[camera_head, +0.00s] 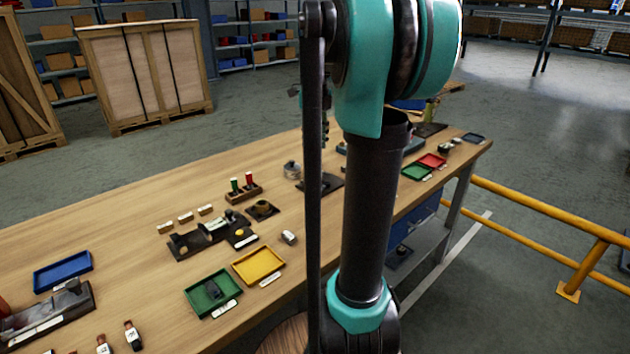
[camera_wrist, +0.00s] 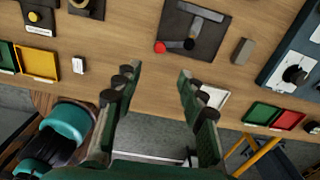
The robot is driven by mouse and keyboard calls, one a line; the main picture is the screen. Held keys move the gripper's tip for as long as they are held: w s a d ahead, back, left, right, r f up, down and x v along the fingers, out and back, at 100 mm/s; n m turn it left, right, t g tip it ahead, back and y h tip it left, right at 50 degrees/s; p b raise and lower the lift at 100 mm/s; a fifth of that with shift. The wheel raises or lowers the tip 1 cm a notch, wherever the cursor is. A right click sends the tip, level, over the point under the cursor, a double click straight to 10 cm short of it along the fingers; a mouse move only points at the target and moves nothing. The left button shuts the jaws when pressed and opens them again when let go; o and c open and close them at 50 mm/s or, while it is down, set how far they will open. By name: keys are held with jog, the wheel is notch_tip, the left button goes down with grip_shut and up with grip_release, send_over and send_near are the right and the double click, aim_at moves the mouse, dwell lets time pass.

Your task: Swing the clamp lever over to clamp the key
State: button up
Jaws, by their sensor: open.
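In the wrist view a dark square plate (camera_wrist: 208,51) lies on the bench. A dark lever (camera_wrist: 175,46) with a red knob (camera_wrist: 160,47) points left from a round dark pivot (camera_wrist: 190,44). A grey T-shaped piece (camera_wrist: 197,25) runs from near the pivot toward the top of the plate; I cannot tell whether it is the key. My gripper (camera_wrist: 160,78) is open and empty, its fingertips apart on the near side of the plate, with the knob roughly between them in the picture. In the head view the plate (camera_head: 331,184) is partly hidden behind my arm.
A grey block (camera_wrist: 242,51) stands right of the plate. Green (camera_wrist: 262,113) and red (camera_wrist: 288,119) trays lie farther right, near a dark grey fixture (camera_wrist: 292,62). A small white block (camera_wrist: 79,65) lies left. Bare bench surrounds the plate; yellow rails (camera_head: 540,215) run beside the bench.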

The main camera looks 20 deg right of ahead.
aim_at(316, 184)
notch_tip(316, 184, down, 13)
jog(key=shift+f, duration=0.15)
jog(key=shift+c, duration=0.5)
grip_shut()
